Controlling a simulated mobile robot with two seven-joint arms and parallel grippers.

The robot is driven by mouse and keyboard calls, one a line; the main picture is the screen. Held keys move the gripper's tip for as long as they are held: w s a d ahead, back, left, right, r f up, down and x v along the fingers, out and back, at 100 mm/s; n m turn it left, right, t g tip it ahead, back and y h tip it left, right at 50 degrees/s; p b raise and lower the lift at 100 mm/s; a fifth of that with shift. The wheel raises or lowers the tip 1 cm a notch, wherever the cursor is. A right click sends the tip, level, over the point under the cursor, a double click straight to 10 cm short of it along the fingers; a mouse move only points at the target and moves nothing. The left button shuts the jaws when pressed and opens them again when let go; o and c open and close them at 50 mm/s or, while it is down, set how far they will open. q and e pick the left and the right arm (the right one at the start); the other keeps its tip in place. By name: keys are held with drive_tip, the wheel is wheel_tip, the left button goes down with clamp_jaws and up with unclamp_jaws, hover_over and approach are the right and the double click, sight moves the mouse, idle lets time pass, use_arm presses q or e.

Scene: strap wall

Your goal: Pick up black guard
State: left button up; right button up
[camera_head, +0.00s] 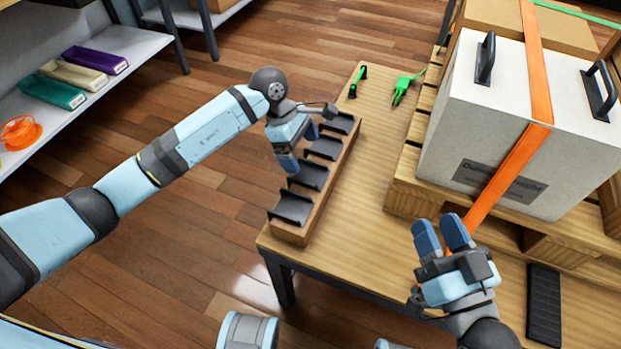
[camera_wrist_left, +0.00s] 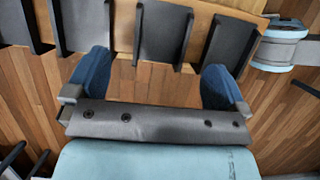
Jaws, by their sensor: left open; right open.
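Several black guards stand in a row on a wooden block; the nearest guard (camera_head: 291,208) and another guard (camera_head: 308,175) show most clearly. The block (camera_head: 292,236) sits along the table's left edge. My left gripper (camera_head: 300,147) is open at the block's left side, beside the middle guards. In the left wrist view, one black guard (camera_wrist_left: 162,32) lies just ahead of the gap between my blue fingers (camera_wrist_left: 155,84), and nothing is between them. My right gripper (camera_head: 440,232) is open and empty in front of the white box.
A white box (camera_head: 470,125) with black handles and an orange strap (camera_head: 520,155) stands on a wooden pallet (camera_head: 410,195). Green buckle pieces (camera_head: 402,88) lie at the table's far end. A black ribbed pad (camera_head: 543,305) lies at lower right. Shelves (camera_head: 110,40) stand at left.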

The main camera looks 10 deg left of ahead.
sight(312, 176)
use_arm(q)
drive_tip(key=b+x, duration=0.2)
drive_tip(key=x, duration=0.3)
drive_tip(key=shift+s+f, duration=0.2)
drive_tip(key=shift+f, duration=0.25)
drive_tip(key=c, duration=0.9)
